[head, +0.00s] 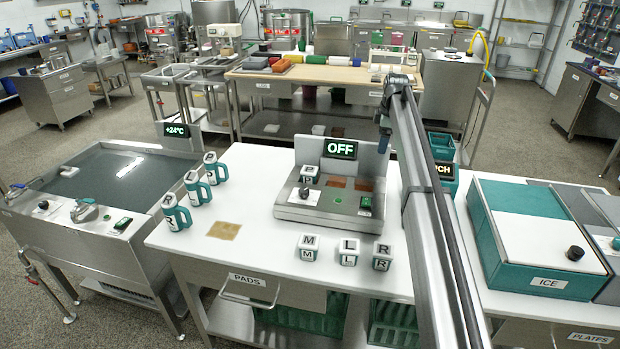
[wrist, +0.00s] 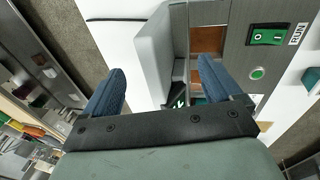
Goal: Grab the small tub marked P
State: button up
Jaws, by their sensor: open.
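The small tub marked P (head: 309,172) is white and teal. In the head view it sits at the left rear of the steel machine (head: 300,212), in front of the grey back panel. My gripper (head: 384,140) hangs from the arm above and right of the machine's back panel, apart from the tub. In the wrist view its two blue fingers (wrist: 162,80) are spread, with nothing held between them. I cannot make out the P tub in the wrist view; the gripper body covers much of the lower picture.
The machine has an OFF display (head: 340,149), a black knob (head: 304,193) and a green switch (head: 366,202). Tubs marked M (head: 308,247), L (head: 349,252) and R (head: 382,257) stand in front. Handled jugs (head: 177,212) stand left. The front left of the table is mostly clear.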

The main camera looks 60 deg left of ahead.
aim_at(309, 169)
jog(key=s+a+g+h, duration=0.1)
jog(key=s+a, duration=0.6)
jog(key=s, duration=0.4)
jog(key=s+a+h, duration=0.1)
jog(key=s+a, duration=0.5)
jog(key=s, duration=0.4)
notch_tip(309, 169, down, 13)
jog(key=shift+s+a+f, duration=0.15)
jog(key=shift+f, duration=0.05)
jog(key=c, duration=1.1)
jog(key=shift+c, duration=0.3)
jog(key=shift+r, duration=0.15)
